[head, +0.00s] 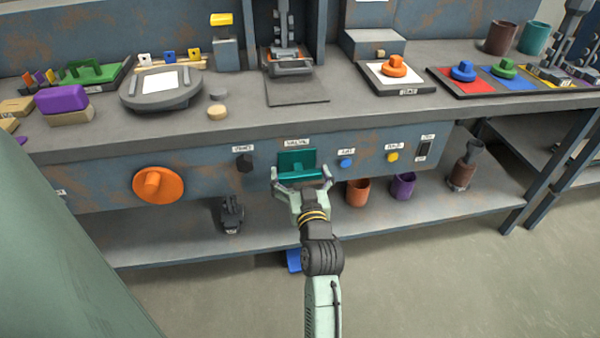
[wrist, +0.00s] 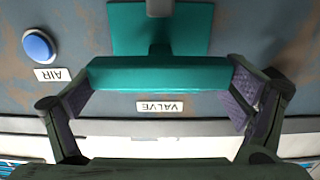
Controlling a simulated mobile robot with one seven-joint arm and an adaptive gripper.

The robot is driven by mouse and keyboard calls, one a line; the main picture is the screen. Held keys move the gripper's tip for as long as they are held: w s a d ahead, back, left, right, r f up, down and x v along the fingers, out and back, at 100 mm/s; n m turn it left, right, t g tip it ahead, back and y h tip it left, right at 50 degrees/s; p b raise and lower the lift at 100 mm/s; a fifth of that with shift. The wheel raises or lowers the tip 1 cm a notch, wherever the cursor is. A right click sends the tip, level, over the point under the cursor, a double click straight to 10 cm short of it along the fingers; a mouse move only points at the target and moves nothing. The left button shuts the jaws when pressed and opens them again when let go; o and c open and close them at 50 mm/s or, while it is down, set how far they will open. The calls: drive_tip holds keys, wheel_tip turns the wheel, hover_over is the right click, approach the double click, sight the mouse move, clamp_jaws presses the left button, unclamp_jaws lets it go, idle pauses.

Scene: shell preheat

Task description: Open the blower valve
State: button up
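The valve is a teal plate with a teal bar handle (head: 297,168) on the front panel of the bench, under a label reading VALVE. In the wrist view, the picture is upside down and the wide bar handle (wrist: 160,75) lies level across the middle. My gripper (head: 302,181) is in front of the valve with its fingers spread wide. In the wrist view my gripper (wrist: 162,95) has one finger near each end of the bar. The fingertips overlap the bar's ends in the picture; I cannot tell whether they touch it. Nothing else is between the fingers.
An orange knob (head: 158,184) and a black knob (head: 244,163) are left of the valve. A blue button (head: 345,163), a yellow button (head: 391,157) and a black switch (head: 423,149) are to its right. An orange cup (head: 358,192) and a purple cup (head: 403,186) stand on the lower shelf.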

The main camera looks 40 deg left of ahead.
drive_tip(key=c, duration=0.6)
drive_tip(key=shift+m+p, duration=0.3)
drive_tip(key=shift+m, duration=0.1)
drive_tip(key=m+p, duration=0.1)
drive_tip(key=m, duration=0.1)
drive_tip(key=m+p, duration=0.1)
drive_tip(key=shift+w+d+r+m, duration=0.1)
drive_tip(key=shift+w+d+m, duration=0.05)
drive_tip(key=shift+m, duration=0.25)
drive_tip(key=m+p, duration=0.2)
drive_tip(key=m, duration=0.2)
drive_tip(key=shift+w+d+m+p, duration=0.1)
drive_tip(key=shift+w+m+p, duration=0.05)
drive_tip(key=shift+m+p, duration=0.2)
drive_tip(key=m+p, duration=0.2)
drive_tip(key=m, duration=0.2)
drive_tip(key=shift+f+p, duration=0.25)
drive_tip(key=shift+p, duration=0.15)
drive_tip(key=shift+f+m+p, duration=0.15)
drive_tip(key=shift+m+p, duration=0.4)
drive_tip(key=shift+m, duration=0.65)
drive_tip(key=shift+f+m+p, duration=0.1)
drive_tip(key=shift+m+p, duration=0.4)
drive_tip(key=shift+m, duration=0.65)
